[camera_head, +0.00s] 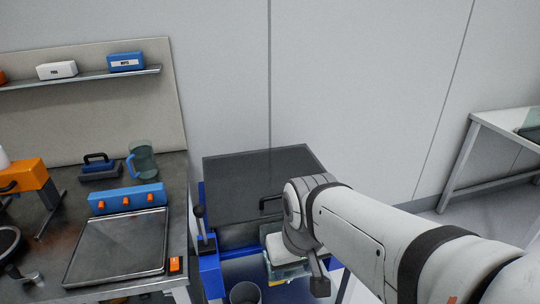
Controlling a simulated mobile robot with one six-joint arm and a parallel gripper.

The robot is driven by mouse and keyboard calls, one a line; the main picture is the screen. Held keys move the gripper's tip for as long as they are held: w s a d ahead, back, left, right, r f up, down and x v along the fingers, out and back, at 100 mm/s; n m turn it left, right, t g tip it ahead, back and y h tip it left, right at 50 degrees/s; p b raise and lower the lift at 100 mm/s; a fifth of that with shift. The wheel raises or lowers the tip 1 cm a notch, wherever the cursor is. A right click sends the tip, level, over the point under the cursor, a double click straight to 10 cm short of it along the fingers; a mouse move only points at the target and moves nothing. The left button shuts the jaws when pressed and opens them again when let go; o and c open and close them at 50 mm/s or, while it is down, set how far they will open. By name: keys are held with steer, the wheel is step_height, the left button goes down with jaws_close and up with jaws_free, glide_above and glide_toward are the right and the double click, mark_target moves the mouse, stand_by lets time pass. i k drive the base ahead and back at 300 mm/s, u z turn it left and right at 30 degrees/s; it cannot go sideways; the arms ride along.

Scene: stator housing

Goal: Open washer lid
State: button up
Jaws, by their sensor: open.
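The washer (210,265) is a blue-framed unit in the middle of the view, right of the workbench. Its lid (255,178) is a wide dark grey panel that looks down, covering the top. A black handle (268,203) shows near the lid's front right edge. My arm reaches in from the lower right, and its wrist is over the lid's front right corner, close beside the handle. My gripper (319,284) is open, a dark end pointing down in front of the washer, largely hidden by the wrist. It holds nothing that I can see.
The workbench (105,195) at left holds a flat tray (118,246), a blue box with orange knobs (128,199), a jug (142,160) and an orange device (25,178). A bin (245,292) stands at the washer's front. A wall is behind; another table (508,122) is right.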

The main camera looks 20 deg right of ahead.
mark_target(244, 187)
steer(key=z, duration=0.25)
steer(key=k, duration=1.3)
steer(key=z, duration=0.4)
steer(key=i, duration=0.95)
steer(key=u, duration=0.35)
steer(key=i, duration=1.05)
steer(key=u, duration=0.8)
